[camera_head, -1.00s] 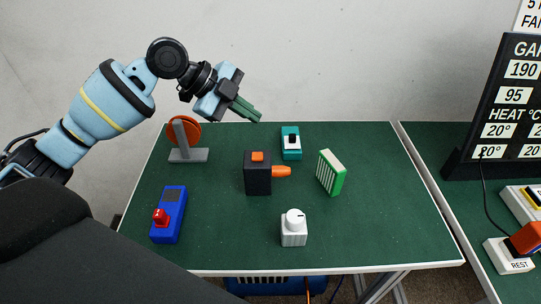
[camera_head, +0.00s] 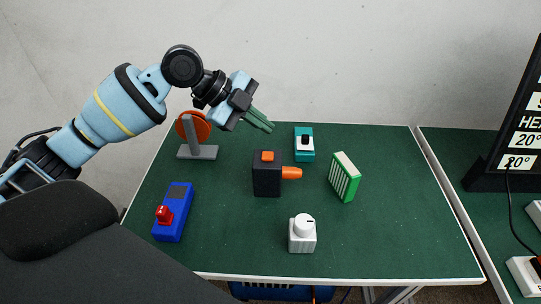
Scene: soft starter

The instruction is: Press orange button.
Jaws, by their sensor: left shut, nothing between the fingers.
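The orange button (camera_head: 267,156) sits on top of a black box (camera_head: 266,180) near the middle of the green table. An orange knob or lever (camera_head: 292,173) sticks out from the box's right side. My left gripper (camera_head: 271,128) is shut and empty. In the picture its fingertips show above the orange button, over the table's back edge, apart from the box. My right gripper is not in view.
Around the box on the table (camera_head: 380,240) stand a blue device with a red switch (camera_head: 173,212), a white dial (camera_head: 302,235), a green-white block (camera_head: 345,178), a teal switch (camera_head: 304,143) and an orange disc on a grey stand (camera_head: 193,130). The table's right part is clear.

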